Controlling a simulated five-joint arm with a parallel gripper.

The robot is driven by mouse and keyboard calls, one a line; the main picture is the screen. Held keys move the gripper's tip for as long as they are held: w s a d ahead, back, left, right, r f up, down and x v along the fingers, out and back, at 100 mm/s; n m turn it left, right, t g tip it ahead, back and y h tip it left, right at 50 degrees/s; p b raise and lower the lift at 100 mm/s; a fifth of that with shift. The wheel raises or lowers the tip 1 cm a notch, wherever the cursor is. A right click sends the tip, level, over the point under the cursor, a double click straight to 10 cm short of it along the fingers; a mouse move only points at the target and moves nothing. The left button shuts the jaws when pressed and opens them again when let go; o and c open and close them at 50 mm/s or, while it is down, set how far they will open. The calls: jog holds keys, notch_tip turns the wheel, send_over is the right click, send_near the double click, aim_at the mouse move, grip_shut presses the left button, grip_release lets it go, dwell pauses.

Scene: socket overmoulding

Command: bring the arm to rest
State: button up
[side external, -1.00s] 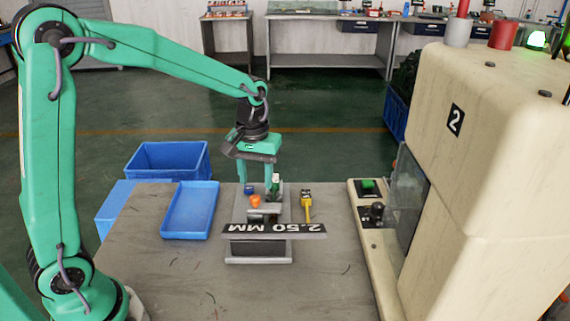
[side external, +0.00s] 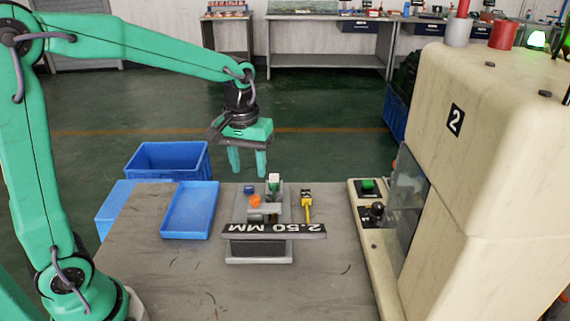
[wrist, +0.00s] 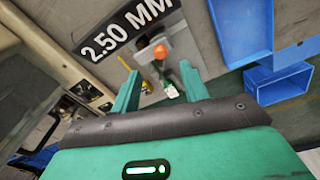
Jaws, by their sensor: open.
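My gripper (side external: 247,162) is open and empty, with its two green fingers pointing down. It hangs above the back of the fixture (side external: 260,248) labelled 2.50 MM, clear of everything on it. In the wrist view the open fingers of my gripper (wrist: 162,88) frame part of the fixture. On the fixture stand a white-topped green part (side external: 273,184), an orange knob (side external: 255,201) and a small blue piece (side external: 249,189). The orange knob also shows in the wrist view (wrist: 160,51).
A shallow blue tray (side external: 190,210) lies on the table left of the fixture. A blue bin (side external: 168,160) stands behind it. A yellow tool (side external: 307,205) lies right of the fixture. A large cream machine (side external: 470,160) with a control panel (side external: 370,200) fills the right side.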

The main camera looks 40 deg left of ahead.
jog(key=s+r+m+t, duration=0.2)
jog(key=s, duration=0.6)
jog(key=s+r+m+t, duration=0.3)
jog(key=s, duration=0.5)
jog(key=shift+s+a, duration=0.25)
jog(key=shift+s, duration=0.05)
jog(key=shift+r, duration=0.1)
jog(key=w+f+n+g, duration=0.1)
jog(key=w+f, duration=0.1)
jog(key=w, duration=0.3)
jog(key=w+f+n+g, duration=0.1)
jog(key=w+n+g, duration=0.1)
jog(key=w, duration=0.4)
jog(key=w+f+n+g, duration=0.2)
jog(key=w, duration=0.4)
jog(key=shift+w+d+f, duration=0.1)
jog(key=shift+w+f, duration=0.05)
jog(key=shift+f, duration=0.2)
jog(key=shift+w+f+n+g, duration=0.3)
jog(key=shift+w+f, duration=0.1)
jog(key=shift+f, duration=0.05)
jog(key=shift+f, duration=0.15)
